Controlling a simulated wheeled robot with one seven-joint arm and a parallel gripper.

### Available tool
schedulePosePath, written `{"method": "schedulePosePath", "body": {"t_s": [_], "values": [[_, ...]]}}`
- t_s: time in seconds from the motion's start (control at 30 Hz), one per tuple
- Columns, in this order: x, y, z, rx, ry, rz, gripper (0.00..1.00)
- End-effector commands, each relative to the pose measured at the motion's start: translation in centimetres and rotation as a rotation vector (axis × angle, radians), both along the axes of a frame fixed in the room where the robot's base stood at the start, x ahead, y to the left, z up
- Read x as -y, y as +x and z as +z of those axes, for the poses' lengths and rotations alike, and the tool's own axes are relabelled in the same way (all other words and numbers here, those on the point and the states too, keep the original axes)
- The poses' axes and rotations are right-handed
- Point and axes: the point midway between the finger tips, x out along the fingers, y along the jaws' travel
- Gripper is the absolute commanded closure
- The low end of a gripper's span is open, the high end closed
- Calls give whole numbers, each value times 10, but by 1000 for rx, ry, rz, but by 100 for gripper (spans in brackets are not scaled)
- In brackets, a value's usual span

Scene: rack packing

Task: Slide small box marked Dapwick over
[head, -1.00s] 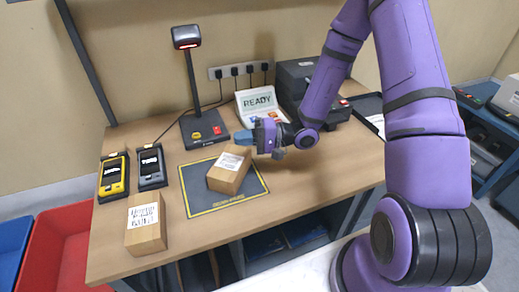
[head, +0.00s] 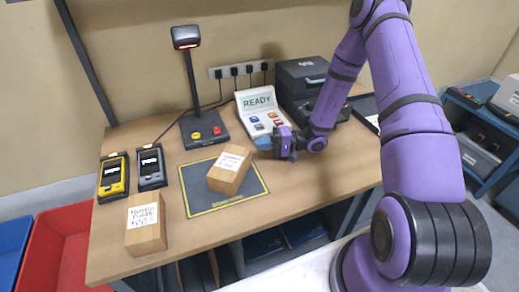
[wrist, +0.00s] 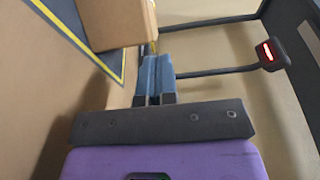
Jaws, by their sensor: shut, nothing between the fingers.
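A small brown box (head: 229,178) with a white label sits on the dark yellow-edged mat (head: 200,200), turned at an angle. A second brown box (head: 146,236) with a handwritten white label stands on the table at the front left. I cannot read either label well enough to find Dapwick. My gripper (head: 268,143) is low over the table, to the right of the box on the mat, with a small gap between them. In the wrist view its blue fingers (wrist: 155,80) are shut and empty, with the box (wrist: 116,22) just ahead of their tips.
A scanner stand (head: 196,90) rises behind the mat. A READY terminal (head: 258,112) and a dark printer (head: 303,80) stand behind my gripper. Two handheld devices, yellow (head: 113,178) and dark (head: 151,168), lie at the left. Red (head: 60,250) and blue bins stand left of the table.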

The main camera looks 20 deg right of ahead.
Motion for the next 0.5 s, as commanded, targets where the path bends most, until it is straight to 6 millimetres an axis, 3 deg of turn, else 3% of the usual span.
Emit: {"method": "schedulePosePath", "body": {"t_s": [0.17,0.5], "values": [[-1,0,-19,-1,1,1,100],[-9,-5,-18,0,1,0,100]]}}
